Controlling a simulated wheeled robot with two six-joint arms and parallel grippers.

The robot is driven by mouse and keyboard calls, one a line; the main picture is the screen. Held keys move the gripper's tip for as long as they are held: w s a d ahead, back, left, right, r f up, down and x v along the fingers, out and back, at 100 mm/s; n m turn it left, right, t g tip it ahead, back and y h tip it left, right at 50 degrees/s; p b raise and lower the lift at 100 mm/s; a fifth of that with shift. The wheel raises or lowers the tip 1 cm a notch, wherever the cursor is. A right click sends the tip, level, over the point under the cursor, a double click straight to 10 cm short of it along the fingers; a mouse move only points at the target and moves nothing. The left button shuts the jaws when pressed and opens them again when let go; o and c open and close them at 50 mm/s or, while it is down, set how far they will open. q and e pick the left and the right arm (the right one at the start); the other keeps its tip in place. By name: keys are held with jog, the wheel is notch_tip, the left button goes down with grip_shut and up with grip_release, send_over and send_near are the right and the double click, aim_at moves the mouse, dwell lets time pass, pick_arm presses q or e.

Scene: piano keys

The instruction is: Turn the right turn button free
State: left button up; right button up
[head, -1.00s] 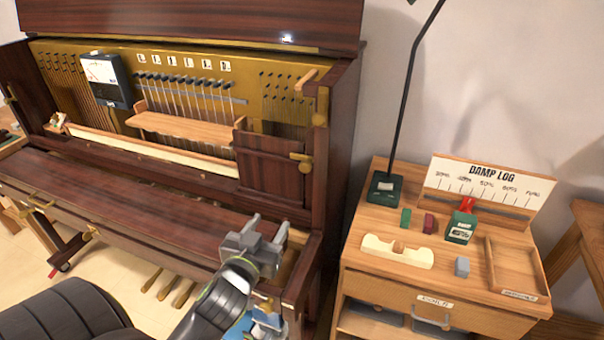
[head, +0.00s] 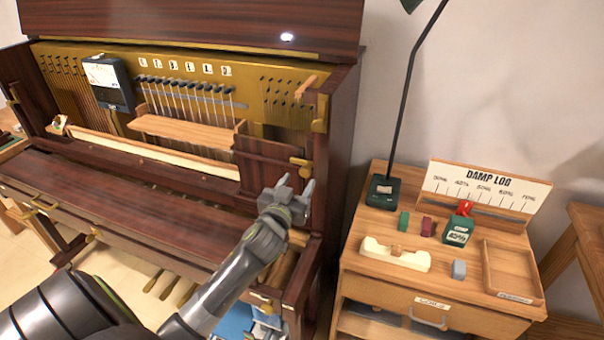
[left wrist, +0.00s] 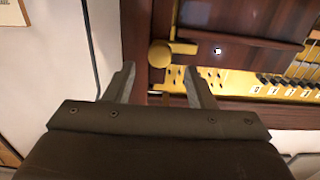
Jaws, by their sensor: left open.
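The right turn button (head: 301,162) is a brass knob with a short bar pointing left over the edge of a dark wooden panel (head: 262,162) at the piano's right end. In the left wrist view the same brass button (left wrist: 160,54) shows its round knob and bar just beyond my fingertips, roughly in line with the gap. My left gripper (head: 295,184) is open and empty, just below and in front of the button. Its fingers (left wrist: 160,80) show apart in the left wrist view; I see no clear contact. My right gripper is not in view.
The piano's side wall (head: 335,150) stands close to the right of the gripper. A wooden cabinet (head: 365,290) with a lamp (head: 384,192), small blocks and a damp log board (head: 485,188) stands further right. The piano's keyboard lid (head: 130,205) lies below left.

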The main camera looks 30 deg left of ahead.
aim_at(304, 173)
pick_arm(q)
jog(key=shift+x, duration=1.9)
jog(key=c, duration=1)
